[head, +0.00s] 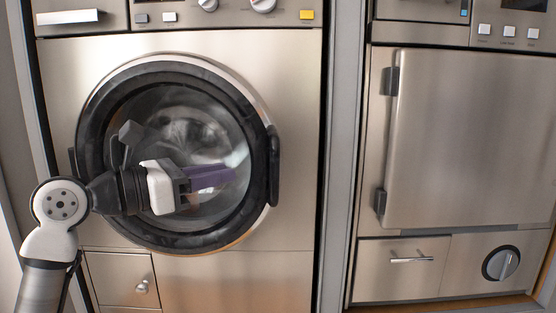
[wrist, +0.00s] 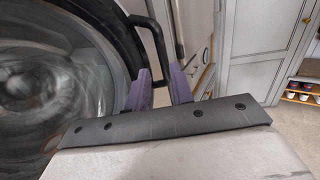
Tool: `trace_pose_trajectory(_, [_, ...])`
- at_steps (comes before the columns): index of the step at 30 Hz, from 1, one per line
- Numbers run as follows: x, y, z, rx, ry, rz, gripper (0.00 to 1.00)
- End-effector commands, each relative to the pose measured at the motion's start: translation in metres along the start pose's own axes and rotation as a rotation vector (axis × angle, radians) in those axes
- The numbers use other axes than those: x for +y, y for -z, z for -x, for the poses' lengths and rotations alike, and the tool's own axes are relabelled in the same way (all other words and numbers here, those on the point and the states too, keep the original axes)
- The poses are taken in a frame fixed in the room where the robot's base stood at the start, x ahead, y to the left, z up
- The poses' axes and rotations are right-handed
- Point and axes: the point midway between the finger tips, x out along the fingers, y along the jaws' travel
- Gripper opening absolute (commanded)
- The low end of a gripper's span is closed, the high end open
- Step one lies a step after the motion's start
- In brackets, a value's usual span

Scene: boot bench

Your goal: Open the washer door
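The washer door (head: 115,85) is a round dark-framed door with a glass window and looks shut. Its black handle (head: 274,165) stands upright on the right side of the frame. In the wrist view the handle (wrist: 157,42) shows just beyond my fingertips, roughly in line with the gap between them. My gripper (head: 235,175) has purple fingers that point right across the front of the glass, ending short of the handle in the head view. In the wrist view my gripper (wrist: 160,82) is open, with a gap between its fingers. I see no clear contact with the handle.
The washer's control panel (head: 175,15) is above the door, and a small lower hatch (head: 120,278) is below. A second appliance (head: 470,140) stands to the right, past a grey post (head: 343,150). The wrist view shows open floor (wrist: 245,85) and a pale cabinet (wrist: 262,35).

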Motion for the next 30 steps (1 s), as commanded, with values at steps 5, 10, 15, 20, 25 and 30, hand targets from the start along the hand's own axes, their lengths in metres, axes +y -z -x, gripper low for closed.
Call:
trace_pose_trajectory(5, [-0.002,-0.004,-0.040,-0.001,0.007,0.000,0.23])
trace_pose_trajectory(10, [-0.002,-0.004,-0.075,-0.002,0.006,0.001,0.23])
trace_pose_trajectory(15, [-0.001,-0.004,-0.101,-0.003,0.005,0.001,0.23])
trace_pose_trajectory(20, [-0.002,-0.002,-0.114,-0.004,0.004,0.001,0.23])
trace_pose_trajectory(25, [-0.001,-0.001,-0.117,-0.004,0.003,0.001,0.23])
trace_pose_trajectory(30, [-0.001,-0.001,-0.117,-0.004,0.003,0.001,0.22])
